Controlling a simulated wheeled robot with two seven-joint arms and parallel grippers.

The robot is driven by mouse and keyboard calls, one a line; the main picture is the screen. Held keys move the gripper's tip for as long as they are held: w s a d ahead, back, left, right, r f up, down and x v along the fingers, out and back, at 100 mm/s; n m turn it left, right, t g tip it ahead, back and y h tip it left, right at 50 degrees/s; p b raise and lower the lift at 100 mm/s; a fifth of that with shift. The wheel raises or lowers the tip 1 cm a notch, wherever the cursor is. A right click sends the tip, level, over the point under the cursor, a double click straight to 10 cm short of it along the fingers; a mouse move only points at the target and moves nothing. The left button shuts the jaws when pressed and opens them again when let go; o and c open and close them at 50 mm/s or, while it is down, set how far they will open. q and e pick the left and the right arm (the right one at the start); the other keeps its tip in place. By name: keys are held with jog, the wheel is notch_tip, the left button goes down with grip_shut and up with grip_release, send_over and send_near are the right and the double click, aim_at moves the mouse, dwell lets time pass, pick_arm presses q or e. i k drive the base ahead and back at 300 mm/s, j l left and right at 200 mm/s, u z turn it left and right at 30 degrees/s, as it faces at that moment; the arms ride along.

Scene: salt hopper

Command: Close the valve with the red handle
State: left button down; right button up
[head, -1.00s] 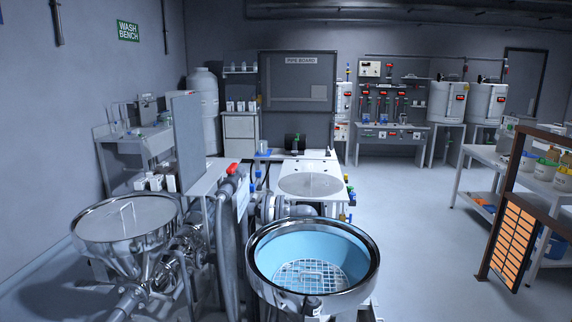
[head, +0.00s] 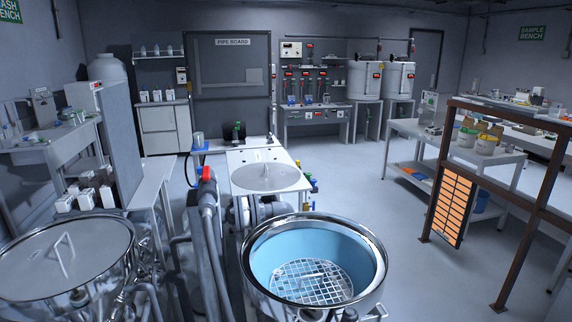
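A red handle (head: 207,173) shows at the upper end of a grey pipe or hose, left of the open steel hopper. It is small here, and I cannot tell whether its valve is open or shut. The open hopper (head: 375,262) has a blue inside and a white grid at its bottom. A lidded steel hopper (head: 65,250) stands at the lower left. Neither of my grippers is in view.
A round grey lid (head: 270,177) lies on a white unit behind the open hopper. A grey upright panel (head: 120,140) stands at left. A brown frame (head: 500,200) and a table with tubs stand at right. The floor between (head: 370,195) is clear.

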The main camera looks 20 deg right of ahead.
aim_at(206, 173)
jog(key=i+j+z, duration=0.2)
jog(key=z, duration=0.15)
jog(key=i+j+z, duration=0.15)
jog(key=j+z, duration=0.55)
jog(key=i+j+z, duration=0.1)
jog(key=j+z, duration=0.2)
jog(key=j, duration=0.25)
